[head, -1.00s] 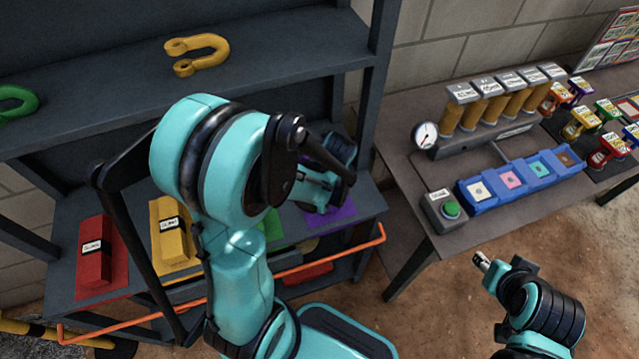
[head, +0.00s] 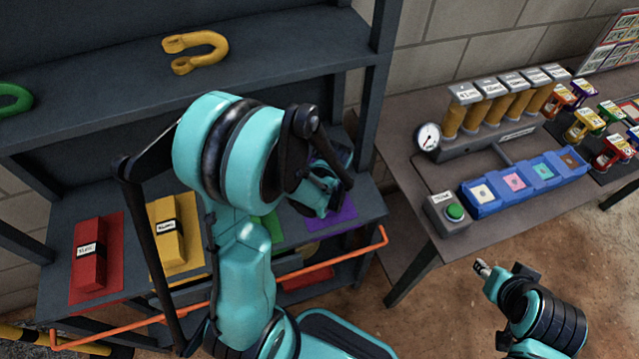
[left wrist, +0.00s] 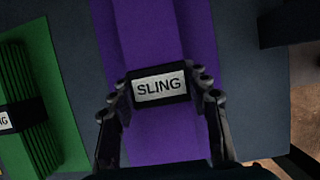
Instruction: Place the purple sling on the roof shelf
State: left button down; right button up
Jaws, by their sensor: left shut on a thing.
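The purple sling (left wrist: 152,30) fills the middle of the left wrist view, with a black band and a white "SLING" label across it. My left gripper (left wrist: 161,86) is shut on it at the label, one finger on each side. A purple mat (left wrist: 107,38) shows beside the sling; in the head view the mat (head: 335,217) shows at the right end of the lower shelf. There my arm hides the sling and most of my left gripper. The roof shelf cannot be made out for certain. My right gripper (head: 482,267) is at the lower right, away from the shelves; its jaws are too small to judge.
Red (head: 92,255) and yellow (head: 170,230) slings lie on matching mats; a green sling (left wrist: 35,95) lies beside the purple one. An upper shelf (head: 110,75) holds yellow (head: 197,50) and green (head: 14,98) shackles. An orange rail (head: 345,257) runs along the front.

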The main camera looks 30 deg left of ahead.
pick_arm(q)
jog(key=shift+r, duration=0.1)
notch_tip(320, 180, up, 4)
jog(key=shift+r+p, duration=0.1)
jog(key=shift+p, duration=1.1)
jog(key=d+r+p, duration=0.3)
jog(key=d+r, duration=0.3)
jog(key=d, duration=0.5)
jog(key=shift+s+d+r, duration=0.3)
